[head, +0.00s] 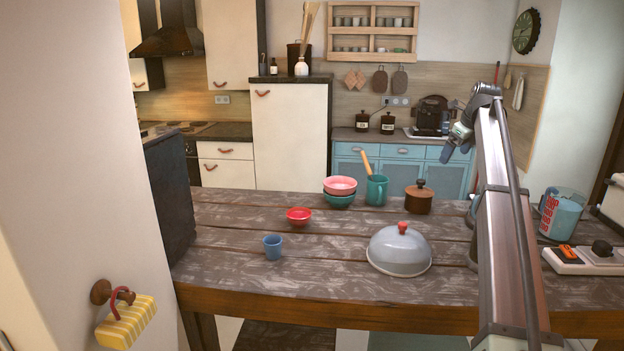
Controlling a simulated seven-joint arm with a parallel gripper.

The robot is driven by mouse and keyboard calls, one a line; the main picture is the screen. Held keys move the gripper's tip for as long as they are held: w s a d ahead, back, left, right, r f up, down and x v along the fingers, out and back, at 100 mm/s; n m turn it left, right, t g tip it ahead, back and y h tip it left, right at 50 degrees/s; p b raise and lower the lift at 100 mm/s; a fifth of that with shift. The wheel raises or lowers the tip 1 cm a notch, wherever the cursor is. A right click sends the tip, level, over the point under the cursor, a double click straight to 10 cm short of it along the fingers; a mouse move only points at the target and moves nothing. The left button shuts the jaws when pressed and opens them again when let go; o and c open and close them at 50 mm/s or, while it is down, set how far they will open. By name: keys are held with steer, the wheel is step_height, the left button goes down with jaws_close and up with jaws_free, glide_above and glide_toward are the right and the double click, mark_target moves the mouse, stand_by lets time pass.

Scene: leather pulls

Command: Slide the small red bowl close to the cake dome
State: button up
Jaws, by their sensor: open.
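The small red bowl (299,216) sits upright on the wooden table (325,270), left of the middle. The cake dome (399,250) is grey with a red knob and stands nearer and to the right, a clear gap from the bowl. My gripper (446,154) is raised at the end of my arm, up and to the right of both, and touches neither. It is open, and nothing shows between its fingers.
A blue cup (273,247) stands left of the dome. A measuring jug (561,214) stands at right. Table between bowl and dome is bare.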

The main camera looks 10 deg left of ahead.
mark_target(299, 213)
steer(key=s+a+f+n+g, duration=0.1)
steer(key=s+a+f, duration=0.1)
steer(key=a, duration=1.3)
steer(key=s+a+f+n+g+y, duration=0.1)
steer(key=s+a+f+n, duration=0.1)
steer(key=a, duration=1.3)
steer(key=s+a+f+n+g, duration=0.1)
steer(key=s+a, duration=0.5)
steer(key=a, duration=0.8)
step_height(299, 213, down, 2)
steer(key=shift+a+f+n+y, duration=0.15)
steer(key=shift+a+n+y, duration=0.2)
steer(key=shift+n, duration=0.35)
steer(key=x, duration=1.3)
steer(key=shift+s+f, duration=0.15)
steer(key=shift+f, duration=0.3)
steer(key=shift+c, duration=0.4)
steer(key=c, duration=0.8)
steer(key=shift+s+d, duration=0.2)
steer(key=shift+d, duration=3.25)
steer(key=shift+s+d, duration=0.15)
steer(key=shift+d, duration=3.35)
